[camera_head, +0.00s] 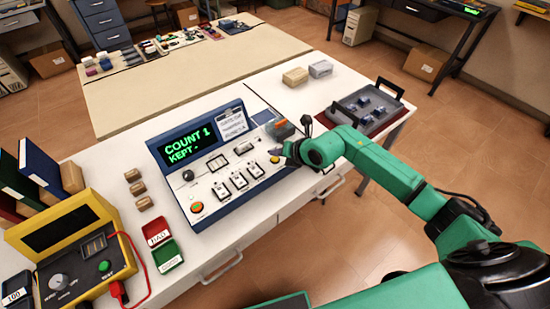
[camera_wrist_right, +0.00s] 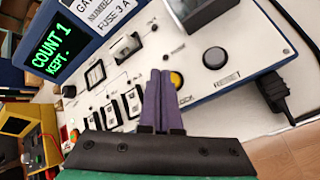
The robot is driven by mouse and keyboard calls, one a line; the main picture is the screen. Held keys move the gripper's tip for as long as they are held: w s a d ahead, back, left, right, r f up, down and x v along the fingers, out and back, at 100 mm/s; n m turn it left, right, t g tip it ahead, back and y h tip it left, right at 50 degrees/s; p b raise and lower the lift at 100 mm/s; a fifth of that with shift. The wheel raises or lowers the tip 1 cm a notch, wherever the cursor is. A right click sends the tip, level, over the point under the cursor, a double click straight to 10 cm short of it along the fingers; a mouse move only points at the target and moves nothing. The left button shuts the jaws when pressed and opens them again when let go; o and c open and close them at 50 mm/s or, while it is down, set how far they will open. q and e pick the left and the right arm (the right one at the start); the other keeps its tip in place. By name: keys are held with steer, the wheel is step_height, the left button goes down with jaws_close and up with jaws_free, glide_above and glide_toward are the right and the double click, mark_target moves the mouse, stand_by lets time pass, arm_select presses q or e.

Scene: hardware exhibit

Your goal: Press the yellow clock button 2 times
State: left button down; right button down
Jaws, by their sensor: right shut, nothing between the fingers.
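The yellow clock button (camera_head: 274,159) sits at the right end of the blue-framed control panel (camera_head: 207,205). In the right wrist view the yellow button (camera_wrist_right: 177,80) shows just right of my fingertips, by a label partly hidden by the fingers. My right gripper (camera_head: 286,149) is shut and empty, its purple fingers (camera_wrist_right: 160,76) pointing at the panel close beside the button. I cannot tell whether they touch it. The panel display (camera_head: 189,143) reads "COUNT 1" and "KEPT -". My left gripper is not in view.
Several switches (camera_head: 238,180) and a red button (camera_head: 197,207) share the panel. A yellow tester (camera_head: 75,250) stands left, a dark tray (camera_head: 365,105) right. Bare white tabletop (camera_head: 265,90) lies behind the panel.

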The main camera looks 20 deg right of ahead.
steer(key=shift+f, duration=0.1)
steer(key=shift+f+b, duration=0.3)
steer(key=shift+b, duration=0.05)
steer(key=shift+f+b, duration=0.45)
steer(key=shift+f, duration=0.1)
stand_by(0.5)
steer(key=shift+r, duration=0.15)
steer(key=shift+r+p, duration=0.8)
step_height(320, 180, up, 5)
steer(key=p, duration=0.4)
stand_by(0.3)
